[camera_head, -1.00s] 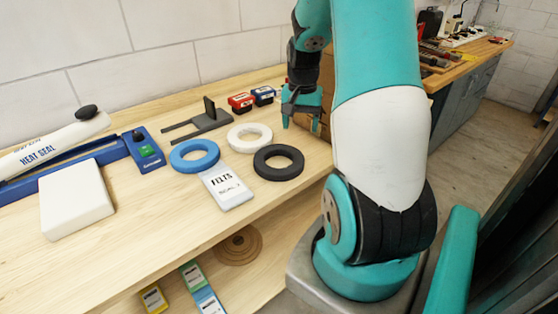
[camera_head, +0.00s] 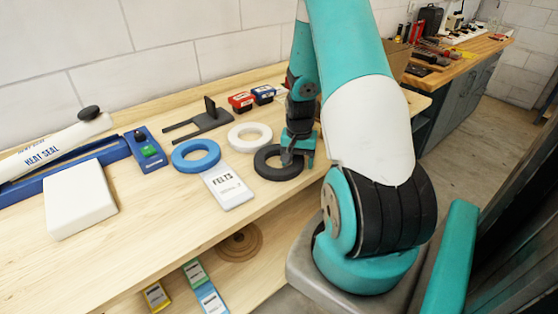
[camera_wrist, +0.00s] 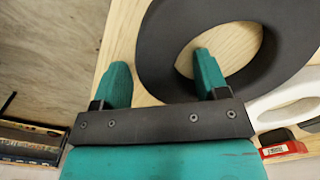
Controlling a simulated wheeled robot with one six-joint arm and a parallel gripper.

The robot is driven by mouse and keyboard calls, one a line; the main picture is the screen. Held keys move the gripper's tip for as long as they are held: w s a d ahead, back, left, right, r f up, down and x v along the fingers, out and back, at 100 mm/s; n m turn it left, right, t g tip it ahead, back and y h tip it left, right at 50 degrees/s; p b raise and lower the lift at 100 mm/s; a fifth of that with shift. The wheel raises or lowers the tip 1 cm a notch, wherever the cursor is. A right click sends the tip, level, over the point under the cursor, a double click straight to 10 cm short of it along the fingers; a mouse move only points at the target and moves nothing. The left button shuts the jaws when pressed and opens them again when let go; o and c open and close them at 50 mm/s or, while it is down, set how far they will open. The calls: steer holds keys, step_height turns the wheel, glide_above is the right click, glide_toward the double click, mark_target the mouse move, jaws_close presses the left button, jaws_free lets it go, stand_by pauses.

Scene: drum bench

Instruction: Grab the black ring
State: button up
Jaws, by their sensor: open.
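The black ring (camera_head: 265,166) lies flat on the wooden bench, near its front edge. It also fills the upper right of the wrist view (camera_wrist: 163,45). My gripper (camera_head: 290,160) is over the right side of the ring. In the wrist view my gripper (camera_wrist: 160,78) is open, with one finger over the ring's hole and the other outside the ring, so the ring's band lies between them. Nothing is held. I cannot tell how far down the fingertips reach.
A white ring (camera_head: 249,127) and a blue ring (camera_head: 184,148) lie close by, with a white FELTS packet (camera_head: 229,189) beside the black ring. Red (camera_head: 241,99) and blue (camera_head: 263,91) small boxes stand behind. The bench's front edge is near.

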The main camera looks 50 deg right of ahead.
steer(key=c, duration=1)
steer(key=shift+o, duration=0.2)
steer(key=shift+r, duration=0.1)
